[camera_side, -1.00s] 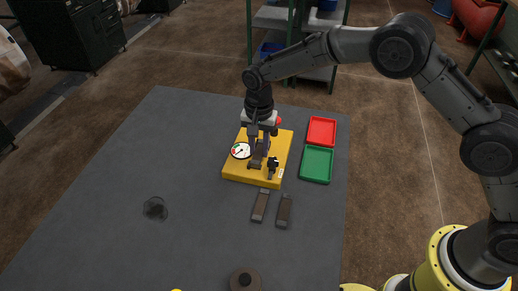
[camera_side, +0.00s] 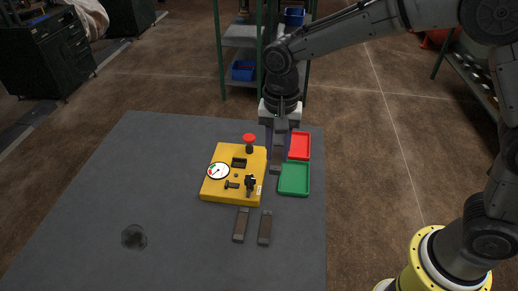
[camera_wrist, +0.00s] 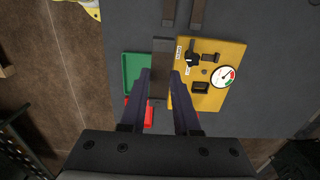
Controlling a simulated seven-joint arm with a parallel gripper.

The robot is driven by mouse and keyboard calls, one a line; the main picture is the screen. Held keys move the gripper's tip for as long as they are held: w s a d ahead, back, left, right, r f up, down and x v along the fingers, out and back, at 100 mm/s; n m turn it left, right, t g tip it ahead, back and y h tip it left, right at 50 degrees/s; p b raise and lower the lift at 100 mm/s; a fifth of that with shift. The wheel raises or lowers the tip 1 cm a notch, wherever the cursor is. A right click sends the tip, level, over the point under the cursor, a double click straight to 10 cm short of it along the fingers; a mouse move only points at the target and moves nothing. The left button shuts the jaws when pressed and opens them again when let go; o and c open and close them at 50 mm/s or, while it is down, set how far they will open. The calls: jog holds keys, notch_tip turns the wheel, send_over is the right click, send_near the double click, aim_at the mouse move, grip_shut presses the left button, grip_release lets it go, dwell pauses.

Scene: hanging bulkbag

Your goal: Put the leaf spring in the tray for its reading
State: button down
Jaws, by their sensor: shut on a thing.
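A dark grey leaf spring (camera_wrist: 162,52) is held between the fingers of my gripper (camera_wrist: 161,78), lengthwise in the wrist view. In the side view my gripper (camera_side: 276,165) hangs between the yellow test box and the trays, above the table. The green tray (camera_side: 294,178) and the red tray (camera_side: 299,146) look empty in the side view. The yellow box (camera_side: 222,194) carries a dial gauge (camera_side: 218,171), a red knob (camera_side: 249,139), a dark slot and a black clamp-like lever (camera_side: 250,184).
Two more dark strips (camera_side: 241,225) (camera_side: 265,227) lie side by side in front of the yellow box. A dark round mesh-like object (camera_side: 134,237) lies at left on the grey table (camera_side: 110,190). Shelves (camera_side: 243,40) stand behind. The left of the table is mostly clear.

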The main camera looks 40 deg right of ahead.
jog(key=s+d+f, duration=0.2)
jog(key=d, duration=1.6)
send_over(296, 147)
jog(key=f, duration=0.9)
jog(key=shift+s+d+f, duration=0.1)
jog(key=shift+s+f, duration=0.05)
jog(key=shift+s, duration=0.15)
jog(key=shift+w+f, duration=0.25)
jog(key=shift+f, duration=0.1)
jog(key=shift+w+f, duration=0.1)
jog(key=shift+f, duration=1.45)
jog(key=shift+f, duration=0.1)
